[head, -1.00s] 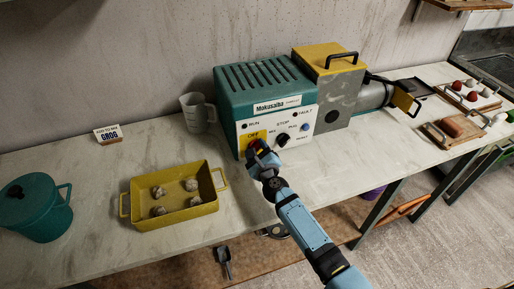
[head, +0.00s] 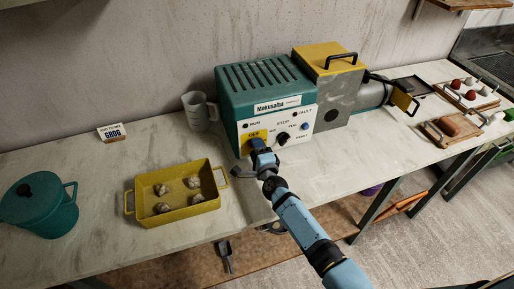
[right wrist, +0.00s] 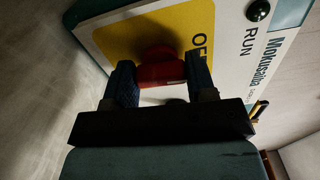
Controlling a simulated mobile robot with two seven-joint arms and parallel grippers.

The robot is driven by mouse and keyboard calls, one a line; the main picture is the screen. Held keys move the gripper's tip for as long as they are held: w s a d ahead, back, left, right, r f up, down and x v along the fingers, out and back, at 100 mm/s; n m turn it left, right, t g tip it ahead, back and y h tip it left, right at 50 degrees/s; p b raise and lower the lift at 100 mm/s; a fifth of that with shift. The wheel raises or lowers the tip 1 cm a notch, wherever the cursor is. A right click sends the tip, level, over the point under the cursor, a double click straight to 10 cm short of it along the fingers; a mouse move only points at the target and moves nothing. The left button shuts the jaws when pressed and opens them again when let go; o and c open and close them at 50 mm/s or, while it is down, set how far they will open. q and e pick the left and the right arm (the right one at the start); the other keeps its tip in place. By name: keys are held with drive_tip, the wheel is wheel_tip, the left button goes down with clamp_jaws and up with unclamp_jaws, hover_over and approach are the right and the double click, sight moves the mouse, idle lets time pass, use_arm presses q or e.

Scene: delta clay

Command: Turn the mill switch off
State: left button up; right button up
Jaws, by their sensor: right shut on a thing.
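The mill control box (head: 268,88) is teal with a white front panel and stands against the wall. Its switch is a red knob (right wrist: 160,68) on a yellow plate (right wrist: 125,35), whose lettering is partly covered in the right wrist view. My right gripper (head: 261,148) is at the lower left of the panel and hides the knob in the head view. In the right wrist view, its two fingers are on either side of the red knob and shut on it. My left gripper is not in view.
A black dial (head: 283,139) and a blue button (head: 305,126) sit right of the gripper. A grey jug (head: 197,108) stands left of the box. A yellow tray (head: 170,217) with several lumps and a teal pot (head: 40,208) are further left on the counter.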

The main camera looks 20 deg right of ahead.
drive_tip(key=shift+n, duration=0.6)
drive_tip(key=o, duration=0.9)
drive_tip(key=shift+o, duration=0.2)
drive_tip(key=s, duration=1.4)
drive_tip(key=shift+d, duration=0.2)
drive_tip(key=shift+s+n, duration=0.25)
drive_tip(key=shift+n, duration=0.15)
drive_tip(key=s+f+n+g+y+p, duration=0.1)
drive_tip(key=s+n+g+p, duration=0.4)
drive_tip(key=s+n, duration=1.4)
drive_tip(key=shift+s+n+g+y+p, duration=0.4)
drive_tip(key=shift+s+g+y, duration=0.4)
drive_tip(key=shift+g, duration=0.2)
